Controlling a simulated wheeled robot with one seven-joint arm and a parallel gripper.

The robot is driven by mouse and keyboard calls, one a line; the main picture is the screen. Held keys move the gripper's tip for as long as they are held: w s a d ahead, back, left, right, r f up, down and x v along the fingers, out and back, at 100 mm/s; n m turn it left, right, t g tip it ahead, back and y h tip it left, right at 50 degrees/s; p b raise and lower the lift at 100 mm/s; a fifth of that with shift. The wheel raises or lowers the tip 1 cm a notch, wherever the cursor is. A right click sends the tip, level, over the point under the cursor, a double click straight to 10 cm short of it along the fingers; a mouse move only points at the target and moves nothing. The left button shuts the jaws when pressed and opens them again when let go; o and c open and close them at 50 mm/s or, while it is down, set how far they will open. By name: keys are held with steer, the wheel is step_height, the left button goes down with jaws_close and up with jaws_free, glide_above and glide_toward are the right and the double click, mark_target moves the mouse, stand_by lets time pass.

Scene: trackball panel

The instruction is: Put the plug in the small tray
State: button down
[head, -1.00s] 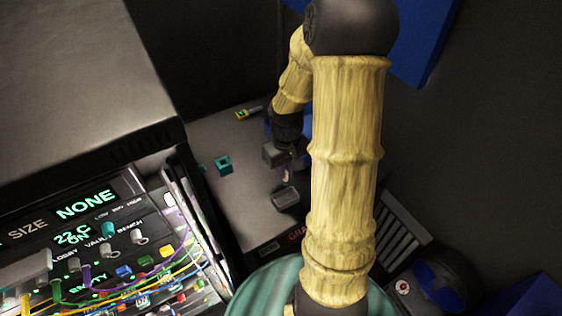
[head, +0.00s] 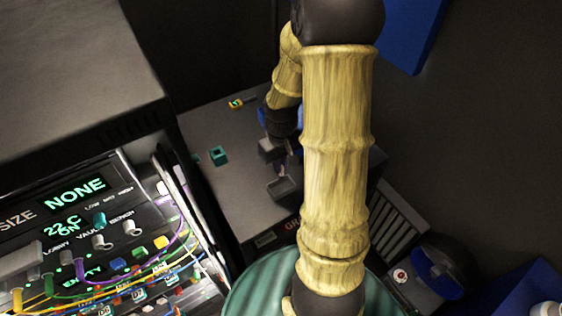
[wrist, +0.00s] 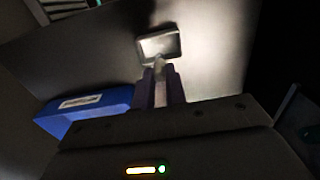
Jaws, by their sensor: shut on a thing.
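My gripper (wrist: 160,88) is shut on the plug, a small pale piece (wrist: 160,68) between its two purple fingers in the wrist view. The small tray (wrist: 146,52), grey with a raised rim, lies just beyond the fingertips there. In the head view the small tray (head: 284,189) sits on the grey bench top, and my gripper (head: 284,164) is just above it in the picture. The plug is too small to make out clearly in the head view. I cannot tell the height of the plug above the tray.
A teal hollow block (head: 218,155) stands on the bench to the left. A small yellow-green item (head: 237,103) lies farther back. A blue box (wrist: 85,112) is beside my gripper in the wrist view. A panel with cables (head: 90,240) fills the lower left.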

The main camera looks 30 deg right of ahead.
mark_target(281, 179)
steer(key=shift+f+b, duration=1.55)
steer(key=shift+f, duration=0.85)
steer(key=shift+f, duration=0.6)
stand_by(1.0)
steer(key=c, duration=1.3)
jaws_free()
steer(key=shift+c, duration=0.2)
steer(key=shift+r, duration=0.15)
step_height(281, 179, up, 17)
steer(key=b, duration=0.2)
steer(key=shift+r, duration=0.1)
